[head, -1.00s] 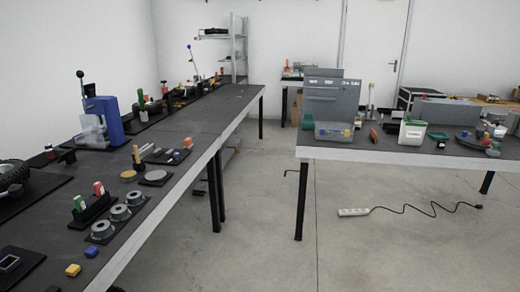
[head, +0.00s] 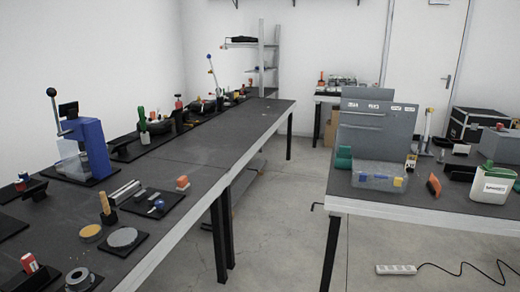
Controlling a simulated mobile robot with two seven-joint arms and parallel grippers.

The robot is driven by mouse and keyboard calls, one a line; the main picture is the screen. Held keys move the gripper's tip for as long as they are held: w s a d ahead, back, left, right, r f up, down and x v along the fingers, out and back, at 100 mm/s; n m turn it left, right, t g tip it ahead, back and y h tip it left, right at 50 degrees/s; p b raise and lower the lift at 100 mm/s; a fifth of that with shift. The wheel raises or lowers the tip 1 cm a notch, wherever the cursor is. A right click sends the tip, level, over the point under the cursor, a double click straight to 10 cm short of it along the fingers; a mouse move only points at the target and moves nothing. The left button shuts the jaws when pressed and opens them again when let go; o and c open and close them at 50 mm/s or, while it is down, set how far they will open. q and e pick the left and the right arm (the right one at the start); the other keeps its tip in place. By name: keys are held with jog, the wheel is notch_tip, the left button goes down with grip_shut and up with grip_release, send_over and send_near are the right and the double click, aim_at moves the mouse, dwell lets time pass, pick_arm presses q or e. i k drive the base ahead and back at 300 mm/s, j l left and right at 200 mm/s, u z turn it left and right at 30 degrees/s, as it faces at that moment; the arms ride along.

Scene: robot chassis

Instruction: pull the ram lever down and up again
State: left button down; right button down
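A blue press (head: 94,148) stands on a black base on the left workbench. Its ram lever (head: 56,112) is a thin rod with a black ball knob (head: 52,92) on top, rising nearly upright on the left side of the press. A clear guard (head: 72,160) sits at the front of the press. Neither of my grippers shows in the head view, so their distance from the lever cannot be seen.
The left workbench (head: 190,152) carries a wooden-handled tool (head: 106,208), round discs and small parts in front of the press. Another workbench (head: 400,203) stands at right with a clear bin (head: 372,176). Open concrete floor lies between them.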

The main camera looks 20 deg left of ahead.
aim_at(51, 93)
jog(key=i+u, duration=0.2)
jog(key=i, duration=0.5)
jog(key=i+l+u, duration=0.2)
jog(key=i, duration=0.45)
jog(key=i+l+u, duration=0.15)
jog(key=i+u, duration=0.25)
jog(key=i+l+u, duration=0.45)
jog(key=i+j, duration=0.1)
